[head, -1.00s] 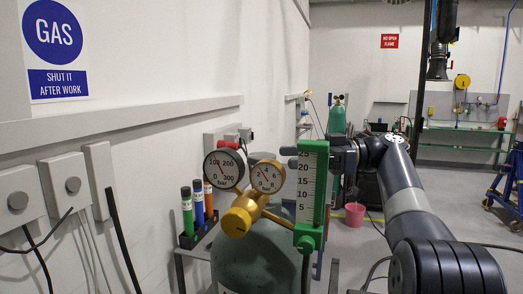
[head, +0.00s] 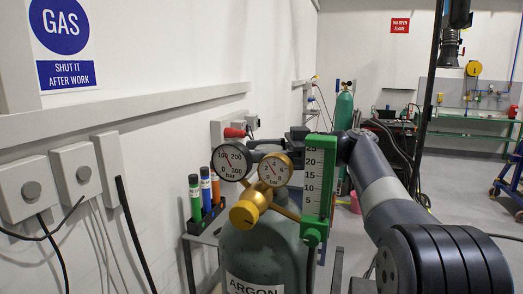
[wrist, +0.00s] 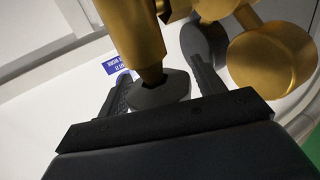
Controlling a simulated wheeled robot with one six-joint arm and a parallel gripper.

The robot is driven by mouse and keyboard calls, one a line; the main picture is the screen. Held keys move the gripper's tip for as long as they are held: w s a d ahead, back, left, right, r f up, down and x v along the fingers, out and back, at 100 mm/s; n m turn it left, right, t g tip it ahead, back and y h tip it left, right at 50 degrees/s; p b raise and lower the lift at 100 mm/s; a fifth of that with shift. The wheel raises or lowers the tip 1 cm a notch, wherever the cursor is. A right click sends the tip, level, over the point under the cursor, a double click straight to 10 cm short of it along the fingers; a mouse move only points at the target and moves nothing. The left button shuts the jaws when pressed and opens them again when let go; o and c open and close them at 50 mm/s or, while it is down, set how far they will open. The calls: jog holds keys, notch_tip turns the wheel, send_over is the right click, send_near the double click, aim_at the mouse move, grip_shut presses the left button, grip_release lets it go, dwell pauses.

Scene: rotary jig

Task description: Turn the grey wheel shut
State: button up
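The grey wheel (wrist: 160,90) is a dark grey flared disc on the end of a brass stem (wrist: 138,40) in the wrist view. My gripper (wrist: 160,82) is open, with one dark finger on each side of the wheel. Small gaps seem to show between fingers and wheel; I cannot tell if either touches. In the head view, my gripper (head: 268,142) reaches in from the right behind the gauges, partly hidden by them. The wheel cannot be made out clearly there. The brass regulator (head: 252,205) sits on a green-grey argon cylinder (head: 262,255).
A rack of coloured tubes (head: 205,212) is at the left by the wall.

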jog(key=c, duration=0.7)
jog(key=t+b, duration=0.1)
jog(key=b, duration=0.1)
jog(key=m+t+b, duration=0.1)
jog(key=t+b, duration=0.1)
jog(key=shift+f+m, duration=0.3)
jog(key=shift+c, duration=0.2)
jog(key=m+t+b, duration=0.1)
jog(key=t+b, duration=0.1)
jog(key=b, duration=0.1)
jog(key=shift+w+m+t+h, duration=0.15)
jog(key=shift+m+t+h, duration=0.15)
jog(key=shift+m+h, duration=0.1)
jog(key=shift+w+r+m+t+h+b, duration=0.15)
jog(key=shift+r+m+t+h+b, duration=0.15)
jog(key=shift+m+t+b, duration=0.55)
jog(key=shift+d, duration=0.1)
jog(key=o, duration=1)
jog(key=shift+c, duration=0.2)
jog(key=b+v, duration=0.2)
jog(key=v, duration=0.8)
jog(key=shift+d, duration=0.35)
